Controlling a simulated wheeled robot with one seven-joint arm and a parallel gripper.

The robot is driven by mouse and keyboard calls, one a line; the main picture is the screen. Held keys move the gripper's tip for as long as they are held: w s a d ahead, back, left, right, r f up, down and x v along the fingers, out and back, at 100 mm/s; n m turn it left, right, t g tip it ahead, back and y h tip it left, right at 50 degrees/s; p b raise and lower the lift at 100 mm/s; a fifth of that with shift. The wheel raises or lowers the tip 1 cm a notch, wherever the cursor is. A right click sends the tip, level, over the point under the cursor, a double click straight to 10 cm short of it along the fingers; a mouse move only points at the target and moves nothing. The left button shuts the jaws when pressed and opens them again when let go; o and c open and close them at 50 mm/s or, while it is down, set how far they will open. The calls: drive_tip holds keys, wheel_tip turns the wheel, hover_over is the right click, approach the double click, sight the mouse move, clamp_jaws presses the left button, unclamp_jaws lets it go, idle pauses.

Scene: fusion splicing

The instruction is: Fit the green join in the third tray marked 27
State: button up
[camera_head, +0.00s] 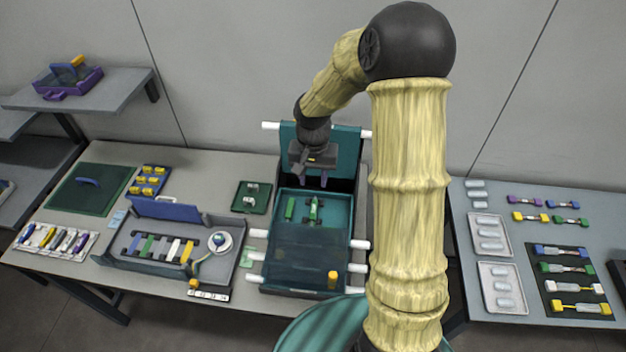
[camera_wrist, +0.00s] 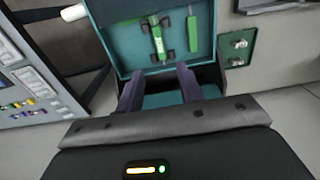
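A green join (camera_head: 313,209) with dark cross-pieces lies in the open teal tray (camera_head: 342,222) of the case at the centre. In the wrist view the join (camera_wrist: 157,38) shows beyond my fingertips, beside a plain green strip (camera_wrist: 192,58). My gripper (camera_head: 310,180) points down over the back part of the case, behind the join. In the wrist view my gripper (camera_wrist: 160,80) has its two dark fingers apart with nothing between them. No number 27 can be read on the trays.
A dark cover (camera_head: 308,252) spans the front of the case, with a yellow cylinder (camera_head: 332,280) on it. White pegs stick out at its sides. A blue-grey splicing box (camera_head: 170,265) stands left. A right-hand table (camera_head: 540,225) holds trays and coloured joins.

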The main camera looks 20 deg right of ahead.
drive_tip(key=shift+s+d, duration=0.1)
drive_tip(key=shift+s, duration=0.05)
drive_tip(key=s+r+n+t, duration=0.1)
drive_tip(key=s+r+n, duration=0.1)
drive_tip(key=s, duration=0.5)
drive_tip(key=s+r+n+t, duration=0.1)
drive_tip(key=s+r, duration=0.3)
drive_tip(key=s, duration=0.4)
drive_tip(key=shift+r+n+t, duration=0.2)
drive_tip(key=shift+n+t, duration=0.1)
drive_tip(key=shift+n, duration=0.5)
idle(0.5)
